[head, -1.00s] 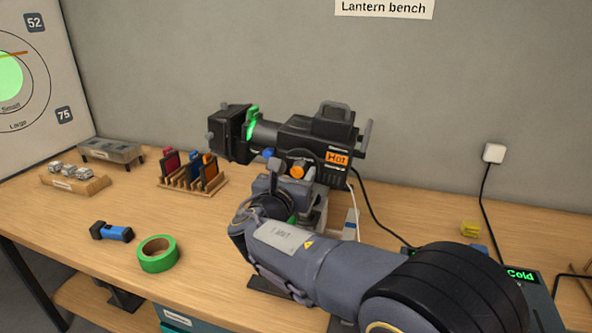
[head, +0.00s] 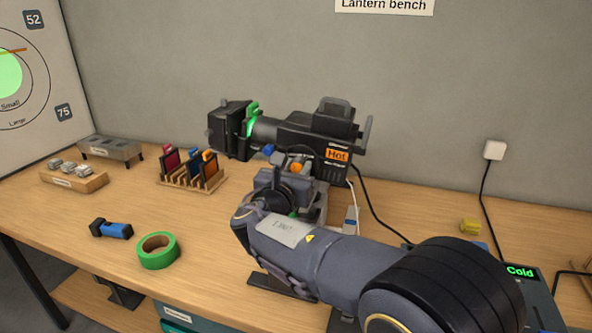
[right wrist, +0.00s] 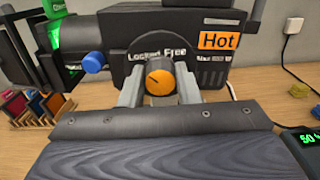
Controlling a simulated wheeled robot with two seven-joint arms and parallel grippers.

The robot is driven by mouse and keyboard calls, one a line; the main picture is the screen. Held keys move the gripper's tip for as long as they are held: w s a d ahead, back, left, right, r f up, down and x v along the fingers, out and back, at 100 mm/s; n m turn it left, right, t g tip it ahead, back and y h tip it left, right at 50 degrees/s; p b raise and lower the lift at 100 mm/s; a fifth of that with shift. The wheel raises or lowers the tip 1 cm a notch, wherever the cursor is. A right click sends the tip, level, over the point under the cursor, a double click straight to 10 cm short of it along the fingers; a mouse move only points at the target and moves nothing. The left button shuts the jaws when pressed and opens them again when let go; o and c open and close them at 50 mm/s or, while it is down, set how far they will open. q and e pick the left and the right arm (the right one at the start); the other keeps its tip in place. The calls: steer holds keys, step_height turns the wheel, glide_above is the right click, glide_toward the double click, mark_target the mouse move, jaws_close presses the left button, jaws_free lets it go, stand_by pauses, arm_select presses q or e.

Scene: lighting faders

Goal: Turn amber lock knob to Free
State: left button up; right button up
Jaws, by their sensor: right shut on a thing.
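The amber lock knob (right wrist: 159,75) is round and orange with a dark mark across its face. It sits on the black lantern (head: 318,137) below the words "Locked" on the left and "Free" on the right. Which word the mark points to is hard to tell. My right gripper (right wrist: 160,86) is shut on the knob, one grey finger on each side. In the head view the knob (head: 296,168) shows small beyond the gripper, partly hidden by it. My left gripper is not in view.
A blue knob (right wrist: 93,62) sits left of the amber one. An orange "Hot" label (head: 338,155) is on the lantern. Green tape (head: 158,251), a blue torch (head: 112,229) and a rack of coloured slides (head: 191,180) stand on the bench to the left. Cables hang at the right.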

steer(key=shift+f+m+b, duration=0.2)
steer(key=shift+m+b, duration=0.3)
steer(key=shift+b, duration=0.15)
steer(key=m+b, duration=0.5)
steer(key=b, duration=0.1)
steer(key=m+b, duration=0.6)
steer(key=b, duration=0.1)
steer(key=shift+d+f+m, duration=0.15)
steer(key=shift+m, duration=0.15)
steer(key=m+b, duration=0.2)
steer(key=m, duration=0.1)
steer(key=shift+b, duration=0.3)
steer(key=shift+m+b, duration=0.75)
steer(key=shift+m, duration=0.25)
steer(key=o, duration=1)
steer(key=shift+c, duration=0.2)
steer(key=shift+s+r, duration=0.1)
steer(key=shift+r, duration=0.1)
steer(key=v, duration=0.7)
steer(key=shift+s+b, duration=0.35)
